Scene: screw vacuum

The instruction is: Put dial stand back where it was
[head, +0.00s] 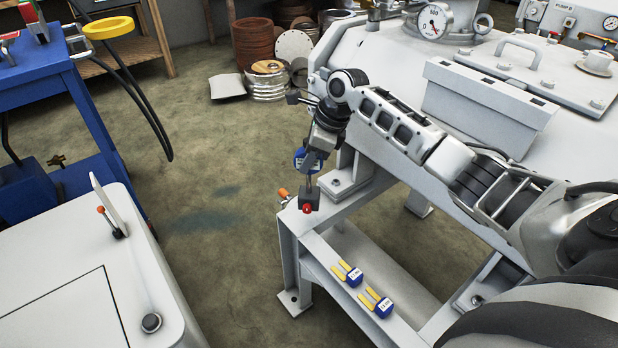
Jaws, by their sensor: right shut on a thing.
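The dial stand shows near the middle of the head view. It has a dark block base (310,201) with a red button, a thin upright post, and a round blue dial (305,160) higher up. My right gripper (314,163) comes down from above and is shut on the stand, partly hiding its upper part. The base is at the corner of the grey steel frame (340,218); I cannot tell whether it touches the frame or hangs just above it. My left gripper is not in view.
Two blue blocks with yellow prongs (383,308) lie on the frame's lower beam. An orange-tipped part (283,193) sits by the corner. A grey machine housing (400,75) with a gauge (433,21) stands behind my right arm. Open floor (215,180) lies left.

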